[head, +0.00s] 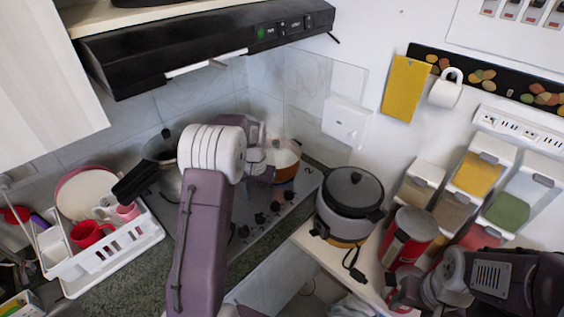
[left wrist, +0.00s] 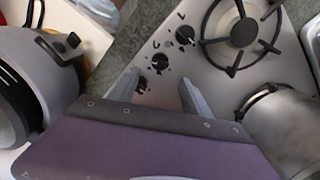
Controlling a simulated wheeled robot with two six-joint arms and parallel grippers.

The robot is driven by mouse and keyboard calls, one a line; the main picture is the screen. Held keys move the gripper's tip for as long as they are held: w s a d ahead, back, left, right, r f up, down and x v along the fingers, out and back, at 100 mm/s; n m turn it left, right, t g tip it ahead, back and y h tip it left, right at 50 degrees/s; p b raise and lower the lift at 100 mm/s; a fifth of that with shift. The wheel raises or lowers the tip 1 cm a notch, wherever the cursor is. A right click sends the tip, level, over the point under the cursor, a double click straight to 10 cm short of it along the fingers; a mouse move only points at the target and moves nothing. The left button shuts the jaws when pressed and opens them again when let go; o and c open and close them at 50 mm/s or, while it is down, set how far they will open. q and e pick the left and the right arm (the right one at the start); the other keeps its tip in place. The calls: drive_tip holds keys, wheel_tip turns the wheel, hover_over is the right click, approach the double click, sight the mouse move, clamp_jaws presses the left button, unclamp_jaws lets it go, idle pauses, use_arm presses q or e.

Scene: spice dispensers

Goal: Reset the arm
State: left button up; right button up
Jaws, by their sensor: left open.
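My left arm (head: 205,240) reaches up from the bottom middle of the head view over the stove. My left gripper (head: 262,160) points right, near an orange and white pot (head: 285,162) at the stove's back; I cannot tell whether they touch. In the left wrist view my left gripper (left wrist: 163,90) has its two fingers spread apart, empty, above the stove front by the knobs. My right arm (head: 500,280) is at the lower right, with its right gripper (head: 405,290) low beside a red canister (head: 408,238); its fingers are unclear.
A grey cooker (head: 350,205) stands right of the stove (head: 250,215). A metal pot (left wrist: 285,125) stands near a burner (left wrist: 240,32). A white dish rack (head: 110,250) with cups is at left. Spice dispensers (head: 480,175) hang at right. A range hood (head: 200,50) hangs above.

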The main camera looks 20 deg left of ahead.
use_arm(q)
drive_tip(key=s+d+r+m+t, duration=0.1)
drive_tip(key=s+d+r+m, duration=0.1)
drive_tip(key=s+d+r, duration=0.5)
drive_tip(key=s+d+f, duration=0.4)
drive_tip(key=s+f, duration=0.2)
drive_tip(key=s, duration=0.5)
drive_tip(key=shift+s+n, duration=0.25)
drive_tip(key=shift+n, duration=0.15)
